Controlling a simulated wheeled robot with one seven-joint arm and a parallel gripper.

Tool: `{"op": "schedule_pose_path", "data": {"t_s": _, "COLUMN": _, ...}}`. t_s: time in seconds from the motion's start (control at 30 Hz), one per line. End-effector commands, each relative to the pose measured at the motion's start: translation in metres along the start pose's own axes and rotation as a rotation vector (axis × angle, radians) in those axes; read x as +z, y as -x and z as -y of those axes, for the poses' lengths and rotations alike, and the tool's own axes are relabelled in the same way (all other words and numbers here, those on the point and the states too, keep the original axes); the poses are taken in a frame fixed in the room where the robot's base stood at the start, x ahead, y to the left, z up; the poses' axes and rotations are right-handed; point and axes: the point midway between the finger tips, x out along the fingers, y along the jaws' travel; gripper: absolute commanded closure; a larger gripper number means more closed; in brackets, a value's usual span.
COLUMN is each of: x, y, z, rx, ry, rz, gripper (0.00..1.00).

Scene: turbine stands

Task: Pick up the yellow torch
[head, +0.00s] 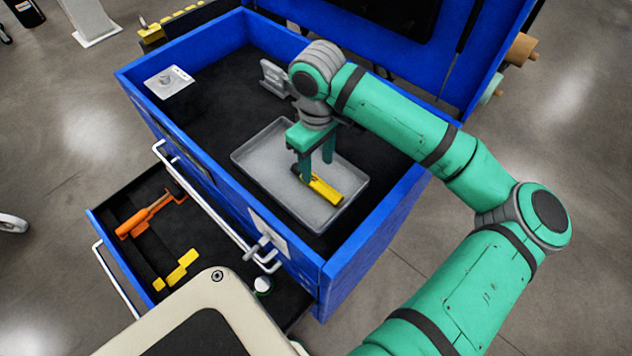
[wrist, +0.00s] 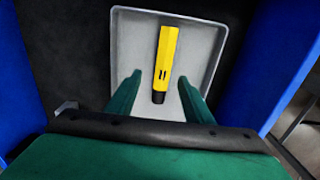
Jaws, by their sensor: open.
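The yellow torch (head: 322,187) lies in a shallow grey tray (head: 262,153) on the black top of a blue cabinet. In the wrist view the torch (wrist: 166,58) points away from me, with its black end (wrist: 158,97) nearest. My gripper (head: 317,170) is open and points down over the tray, at the torch's black end. In the wrist view my gripper's two green fingers (wrist: 160,95) stand either side of that black end, with gaps on both sides. The fingers partly hide the torch's far end in the head view.
The blue cabinet's raised rim (head: 372,225) surrounds the top. A white-topped box (head: 168,80) stands at the left corner and a grey bracket (head: 274,77) behind the tray. An open drawer (head: 112,215) below holds an orange-handled tool (head: 145,217) and yellow pieces (head: 180,268).

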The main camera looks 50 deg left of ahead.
Motion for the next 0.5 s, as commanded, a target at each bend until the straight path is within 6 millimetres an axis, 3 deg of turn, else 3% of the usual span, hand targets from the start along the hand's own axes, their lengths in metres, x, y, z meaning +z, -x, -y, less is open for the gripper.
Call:
{"op": "schedule_pose_path", "data": {"t_s": 0.2, "x": 0.000, "y": -0.014, "z": 0.002, "rx": 0.000, "ry": 0.000, "rz": -0.001, "gripper": 0.53}}
{"op": "schedule_pose_path", "data": {"t_s": 0.5, "x": 0.002, "y": -0.052, "z": 0.005, "rx": 0.001, "ry": -0.002, "rz": -0.001, "gripper": 0.53}}
